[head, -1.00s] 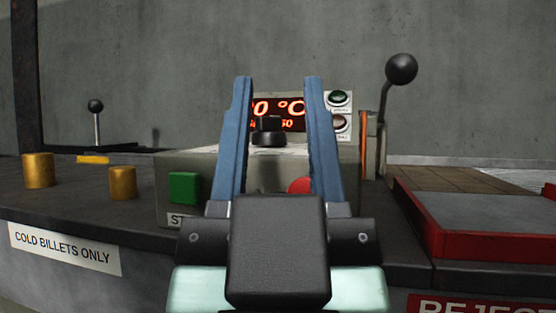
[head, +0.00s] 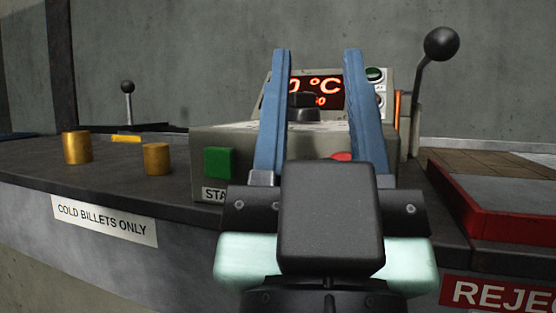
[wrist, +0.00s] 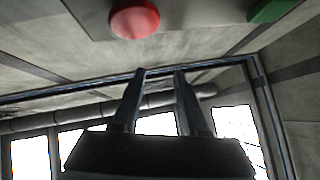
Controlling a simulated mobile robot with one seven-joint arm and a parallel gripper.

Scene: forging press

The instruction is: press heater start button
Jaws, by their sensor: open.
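The green square start button (head: 220,162) is on the front of the grey heater control box (head: 240,137), above a label that reads "STA", the rest hidden. It also shows in the wrist view (wrist: 272,10) at the top right edge. A red round button (head: 342,156) is to its right, partly hidden by my gripper; in the wrist view it is at the top left (wrist: 135,18). My gripper (head: 318,55) is open and empty, its two blue fingers pointing up in front of the box, to the right of the green button. I cannot tell its gap to the box.
A black knob (head: 303,107) and a red-lit display (head: 328,88) are on the box. Brass billets (head: 157,159) stand on the counter at left. A ball-topped lever (head: 440,45) and a red-rimmed reject tray (head: 465,213) are at right. Open space lies left of my gripper.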

